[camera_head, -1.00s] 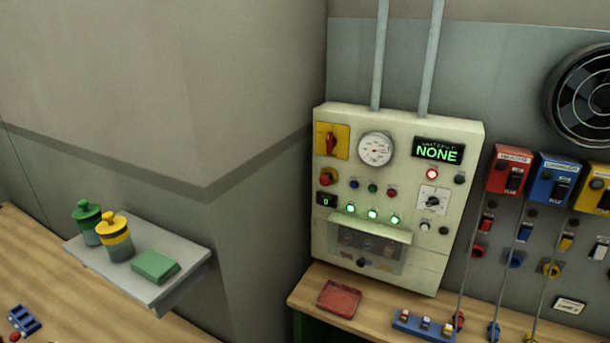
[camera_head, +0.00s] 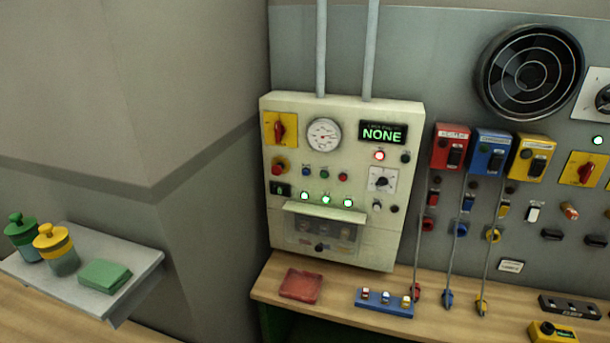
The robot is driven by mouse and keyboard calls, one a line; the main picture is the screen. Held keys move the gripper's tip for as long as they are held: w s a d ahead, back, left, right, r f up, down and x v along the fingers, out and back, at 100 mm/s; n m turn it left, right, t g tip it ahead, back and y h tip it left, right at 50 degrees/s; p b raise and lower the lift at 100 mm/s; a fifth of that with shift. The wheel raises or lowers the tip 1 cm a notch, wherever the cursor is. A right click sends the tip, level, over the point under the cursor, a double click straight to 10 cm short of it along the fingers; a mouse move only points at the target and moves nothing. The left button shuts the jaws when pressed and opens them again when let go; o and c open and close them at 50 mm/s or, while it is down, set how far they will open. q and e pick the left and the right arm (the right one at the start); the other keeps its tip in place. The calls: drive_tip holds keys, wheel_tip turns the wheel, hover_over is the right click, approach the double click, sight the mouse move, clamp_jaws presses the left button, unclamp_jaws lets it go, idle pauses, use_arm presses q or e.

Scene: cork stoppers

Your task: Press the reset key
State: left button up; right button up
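A cream control box (camera_head: 400,235) hangs on the wall above the bench, near the middle of the head view. Its display (camera_head: 382,134) reads NONE in green, with a lit red lamp (camera_head: 379,155) below it. A row of small blue (camera_head: 306,172), green (camera_head: 325,173) and red (camera_head: 343,177) buttons sits under the round gauge (camera_head: 324,135). Several green lamps (camera_head: 326,199) are lit above a clear-covered recess. No label marks a reset key legibly, so I cannot tell which button it is. Neither of my grippers is in view.
A wooden bench (camera_head: 350,323) runs below the box, holding a red tray (camera_head: 300,285) and a blue rack (camera_head: 385,306). A grey shelf (camera_head: 135,288) with green and yellow jars juts out at left. Red, blue and yellow units line the wall at right.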

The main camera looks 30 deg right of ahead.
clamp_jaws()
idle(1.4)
